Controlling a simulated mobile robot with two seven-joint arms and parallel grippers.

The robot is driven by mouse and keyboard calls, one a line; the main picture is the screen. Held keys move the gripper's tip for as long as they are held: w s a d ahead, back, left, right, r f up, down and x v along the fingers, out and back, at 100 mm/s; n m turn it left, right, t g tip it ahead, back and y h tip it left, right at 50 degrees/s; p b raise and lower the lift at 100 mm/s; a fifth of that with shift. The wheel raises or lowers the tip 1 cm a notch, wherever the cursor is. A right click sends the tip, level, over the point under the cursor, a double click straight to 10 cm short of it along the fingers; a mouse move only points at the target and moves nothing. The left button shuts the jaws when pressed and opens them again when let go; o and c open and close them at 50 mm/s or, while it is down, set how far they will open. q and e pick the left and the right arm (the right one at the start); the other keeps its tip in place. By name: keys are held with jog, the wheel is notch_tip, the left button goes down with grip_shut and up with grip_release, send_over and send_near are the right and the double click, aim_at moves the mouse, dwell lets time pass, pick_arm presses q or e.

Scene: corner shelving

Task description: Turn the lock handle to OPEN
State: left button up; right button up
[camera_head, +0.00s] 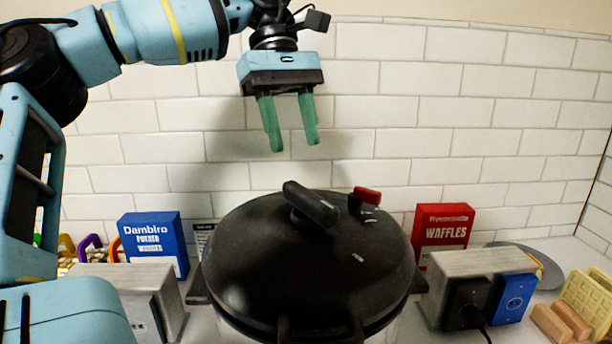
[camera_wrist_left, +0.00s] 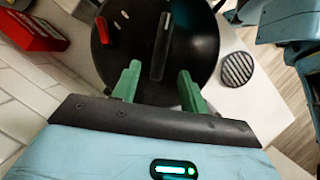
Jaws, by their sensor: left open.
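The lock handle (camera_head: 311,204) is a black bar on top of the round black pot lid (camera_head: 270,260), lying slantwise in the head view. It also shows in the left wrist view (camera_wrist_left: 161,46), beyond my fingertips. A small red knob (camera_head: 367,195) sits on the lid to the right of the handle. My left gripper (camera_head: 295,148) is open and empty, pointing down above and behind the handle, apart from it. Its green fingers (camera_wrist_left: 158,82) stand on either side of the handle's line in the wrist view. Any OPEN marking is too small to read. My right gripper is not in view.
A blue potato box (camera_head: 153,243) stands left of the pot, and a red waffles box (camera_head: 442,231) right of it. Metal outlet boxes (camera_head: 465,264) flank the pot. A white tiled wall (camera_head: 400,100) is behind.

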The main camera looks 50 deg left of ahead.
aim_at(306, 191)
pick_arm(q)
jog(key=shift+s+d, duration=0.15)
jog(key=shift+d, duration=0.05)
jog(key=shift+d+f, duration=0.15)
jog(key=shift+f, duration=0.2)
jog(key=x, duration=0.5)
jog(key=shift+f+p, duration=0.25)
jog(key=shift+p, duration=0.05)
jog(key=shift+x, duration=0.75)
jog(key=shift+c, duration=0.3)
grip_shut()
